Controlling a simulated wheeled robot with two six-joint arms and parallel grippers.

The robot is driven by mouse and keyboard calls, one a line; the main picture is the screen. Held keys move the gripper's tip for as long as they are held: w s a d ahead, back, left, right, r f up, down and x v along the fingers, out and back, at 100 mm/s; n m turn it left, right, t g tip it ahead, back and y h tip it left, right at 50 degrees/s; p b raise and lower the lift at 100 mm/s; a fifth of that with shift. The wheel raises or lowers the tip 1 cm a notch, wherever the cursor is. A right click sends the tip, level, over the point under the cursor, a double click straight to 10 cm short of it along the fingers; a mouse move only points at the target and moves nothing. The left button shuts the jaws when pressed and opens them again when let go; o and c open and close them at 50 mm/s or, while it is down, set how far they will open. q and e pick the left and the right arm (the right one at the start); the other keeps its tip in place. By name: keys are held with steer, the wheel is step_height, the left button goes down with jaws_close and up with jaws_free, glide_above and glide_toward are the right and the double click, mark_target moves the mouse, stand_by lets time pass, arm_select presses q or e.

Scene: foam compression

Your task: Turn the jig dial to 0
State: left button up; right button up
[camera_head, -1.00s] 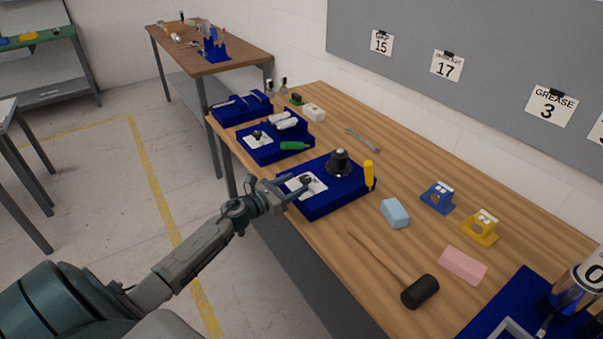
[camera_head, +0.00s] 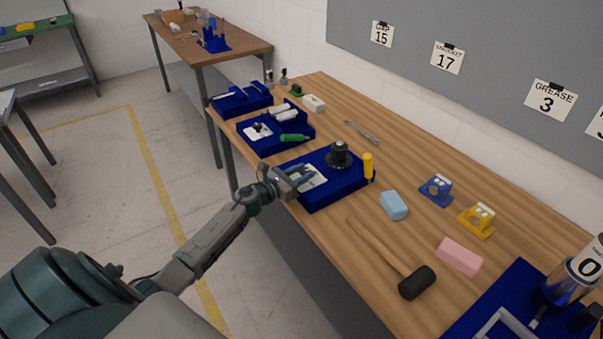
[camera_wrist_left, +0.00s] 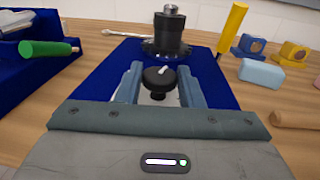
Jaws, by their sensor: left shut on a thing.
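The jig (camera_head: 338,193) is a blue base on the wooden bench with a white plate (camera_head: 318,180) and a black cylindrical fixture (camera_head: 338,155) at its back. My left gripper (camera_head: 300,177) is over the plate at its near-left side. In the left wrist view the jig dial (camera_wrist_left: 157,82) is a round black knob with a white pointer mark tilted slightly right of straight away. The left fingers (camera_wrist_left: 159,84) are shut on the dial, one on each side. In the head view the gripper mostly hides the dial. My right gripper is not seen.
A yellow-handled tool (camera_head: 368,166) stands at the jig's right edge. A light blue block (camera_head: 393,206) and a mallet (camera_head: 415,282) lie to the right. Another blue jig (camera_head: 275,146) with a green-handled tool (camera_head: 294,138) is to the left.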

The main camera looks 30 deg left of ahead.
arm_select(q)
steer(key=n+y, duration=0.1)
steer(key=n+y+p, duration=0.1)
steer(key=n+y, duration=0.1)
steer(key=y, duration=0.1)
steer(key=shift+d+r+t, duration=0.15)
steer(key=shift+d+t, duration=0.15)
steer(key=shift+t, duration=0.1)
steer(key=shift+n+y+p, duration=0.5)
steer(key=shift+n+y, duration=0.3)
steer(key=shift+y, duration=0.7)
steer(key=o, duration=1)
steer(key=shift+s, duration=0.1)
steer(key=s+d+b, duration=0.1)
steer(key=s, duration=0.9)
steer(key=shift+s, duration=0.35)
steer(key=shift+d, duration=0.1)
steer(key=shift+c, duration=0.3)
